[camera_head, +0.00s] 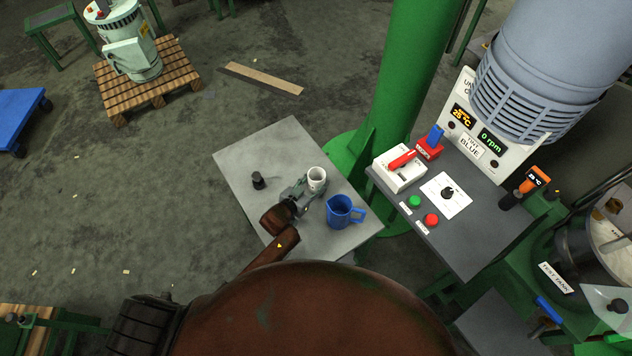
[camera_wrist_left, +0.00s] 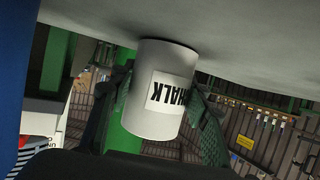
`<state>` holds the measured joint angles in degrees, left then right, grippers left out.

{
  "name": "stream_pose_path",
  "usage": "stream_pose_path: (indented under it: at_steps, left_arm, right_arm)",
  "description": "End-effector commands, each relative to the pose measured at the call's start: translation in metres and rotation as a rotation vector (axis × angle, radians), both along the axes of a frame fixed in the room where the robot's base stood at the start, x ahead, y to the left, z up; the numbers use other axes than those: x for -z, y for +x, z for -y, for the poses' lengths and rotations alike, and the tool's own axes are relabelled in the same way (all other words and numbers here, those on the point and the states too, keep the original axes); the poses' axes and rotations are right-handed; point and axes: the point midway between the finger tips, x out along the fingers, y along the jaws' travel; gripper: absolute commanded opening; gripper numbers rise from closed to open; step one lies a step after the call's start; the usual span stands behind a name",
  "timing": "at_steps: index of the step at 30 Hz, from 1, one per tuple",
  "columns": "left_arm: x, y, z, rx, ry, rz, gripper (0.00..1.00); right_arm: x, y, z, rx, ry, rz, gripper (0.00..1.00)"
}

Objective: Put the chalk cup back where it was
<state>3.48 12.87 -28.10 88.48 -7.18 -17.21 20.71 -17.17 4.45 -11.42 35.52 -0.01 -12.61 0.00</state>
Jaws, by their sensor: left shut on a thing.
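The chalk cup (camera_head: 317,176) is a white cylinder over the grey side table (camera_head: 250,150). In the left wrist view the cup (camera_wrist_left: 158,85) shows its "CHALK" label upside down, and its base end meets or nearly meets the table surface. My left gripper (camera_head: 308,185) is shut on the cup, with a green finger on each side of it in the left wrist view. I cannot tell whether the cup fully rests on the table. My right gripper is not in view.
A blue jug (camera_head: 340,212) stands close to the cup, toward the table's right corner. A small black object (camera_head: 259,181) stands to the left. The table's far left part is clear. A control desk (camera_head: 465,235) and green column (camera_head: 398,90) stand to the right.

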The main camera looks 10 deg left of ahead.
Motion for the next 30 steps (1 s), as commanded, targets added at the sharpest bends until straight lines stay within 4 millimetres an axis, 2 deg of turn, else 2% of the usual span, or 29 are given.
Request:
stream_pose_path:
  at_steps: [3, 4, 11, 22, 26, 30]
  left_arm:
    - [0.004, 0.0, 0.0, 0.0, -0.001, 0.0, 0.15]
    - [0.003, 0.0, 0.0, 0.0, -0.001, 0.0, 0.45]
    - [0.003, 0.0, 0.0, 0.0, 0.0, 0.0, 0.6]
    - [-0.002, -0.002, -0.001, 0.0, 0.0, -0.001, 0.61]
    - [-0.008, -0.018, -0.008, -0.001, 0.0, -0.002, 0.61]
    - [-0.02, -0.044, -0.018, -0.001, 0.0, -0.002, 0.61]
  right_arm:
    - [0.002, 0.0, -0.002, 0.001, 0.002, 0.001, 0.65]
    - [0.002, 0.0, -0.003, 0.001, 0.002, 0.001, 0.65]
    - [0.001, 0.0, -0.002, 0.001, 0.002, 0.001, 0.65]
    - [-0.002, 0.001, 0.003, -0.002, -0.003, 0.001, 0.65]
    - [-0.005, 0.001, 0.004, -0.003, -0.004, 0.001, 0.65]
    - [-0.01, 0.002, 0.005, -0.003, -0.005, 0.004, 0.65]
